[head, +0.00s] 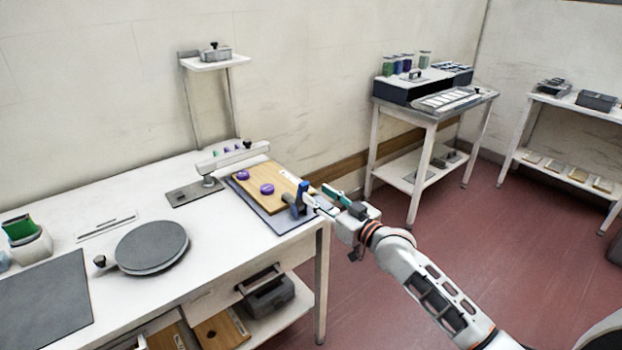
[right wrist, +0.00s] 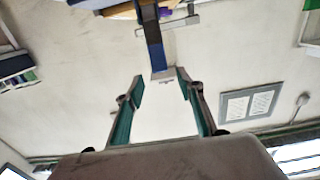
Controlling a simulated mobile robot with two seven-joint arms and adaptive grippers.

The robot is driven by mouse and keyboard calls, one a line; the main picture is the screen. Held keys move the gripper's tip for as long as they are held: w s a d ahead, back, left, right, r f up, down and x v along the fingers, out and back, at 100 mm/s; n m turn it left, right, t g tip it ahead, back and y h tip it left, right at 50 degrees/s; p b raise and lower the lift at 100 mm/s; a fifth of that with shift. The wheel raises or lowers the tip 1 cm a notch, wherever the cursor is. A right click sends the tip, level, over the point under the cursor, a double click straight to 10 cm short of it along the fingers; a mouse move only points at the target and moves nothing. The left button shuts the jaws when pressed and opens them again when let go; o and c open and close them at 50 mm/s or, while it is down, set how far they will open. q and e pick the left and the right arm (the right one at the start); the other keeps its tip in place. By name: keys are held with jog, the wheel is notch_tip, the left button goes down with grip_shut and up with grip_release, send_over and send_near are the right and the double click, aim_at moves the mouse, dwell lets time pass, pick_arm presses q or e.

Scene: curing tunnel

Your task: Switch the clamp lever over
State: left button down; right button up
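The clamp lever (head: 303,194) is a blue upright bar on a grey clamp body (head: 292,207) at the right front edge of a wooden board. In the right wrist view the blue lever (right wrist: 153,42) comes down from the top, its pale end just beyond and between the fingertips. My right gripper (head: 324,196) is at the table's right corner, just right of the lever. In its wrist view the right gripper (right wrist: 162,82) has two green-padded fingers wide apart, with nothing between them. Contact with the lever does not show. My left gripper is not in view.
The wooden board (head: 258,197) with purple knobs (head: 267,189) lies on a blue-grey mat on the white table (head: 220,245). A grey turntable (head: 152,246) and a pivoting arm post (head: 233,155) stand left of it. A side table (head: 432,108) stands behind; red floor between is clear.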

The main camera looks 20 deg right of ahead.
aim_at(306, 186)
jog(key=shift+w+a+r, duration=0.1)
jog(key=shift+w+r, duration=0.05)
jog(key=shift+w, duration=0.35)
jog(key=x, duration=0.7)
jog(key=shift+s, duration=0.1)
jog(key=shift+b, duration=0.3)
grip_shut()
